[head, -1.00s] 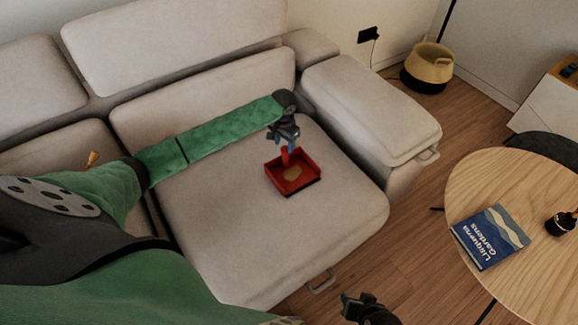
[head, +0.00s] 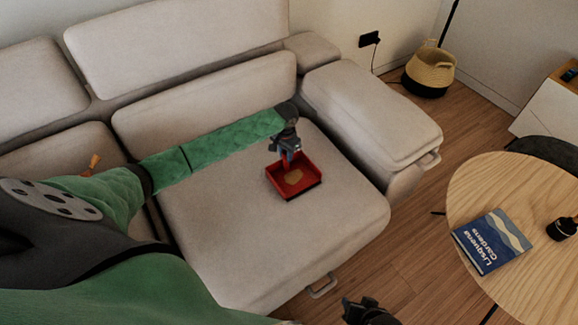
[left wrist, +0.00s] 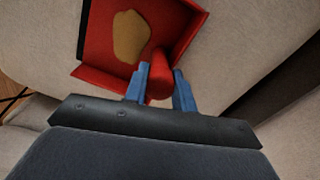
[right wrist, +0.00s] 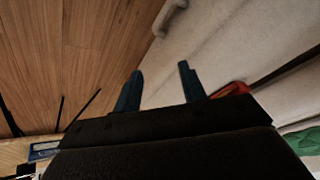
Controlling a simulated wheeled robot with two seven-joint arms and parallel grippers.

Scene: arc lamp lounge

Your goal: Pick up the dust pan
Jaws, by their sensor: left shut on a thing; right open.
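The red dust pan (head: 308,184) lies on the seat of the beige sofa, with a tan patch (head: 293,176) on its floor. In the left wrist view the dust pan (left wrist: 98,35) is seen from above, its red handle between the blue fingers. My left gripper (head: 288,157) is shut on that handle (left wrist: 160,72). Whether the pan is lifted off the cushion I cannot tell. My right gripper (right wrist: 158,85) is open and empty, near the sofa's front edge; it shows low in the head view (head: 350,308). A bit of red shows beside it in the right wrist view.
The sofa seat (head: 230,235) is clear around the pan. A small orange thing (head: 93,163) lies at the left of the sofa. A round wooden table (head: 490,180) with a blue book (head: 490,241) stands at the right. A basket (head: 429,71) is on the floor behind.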

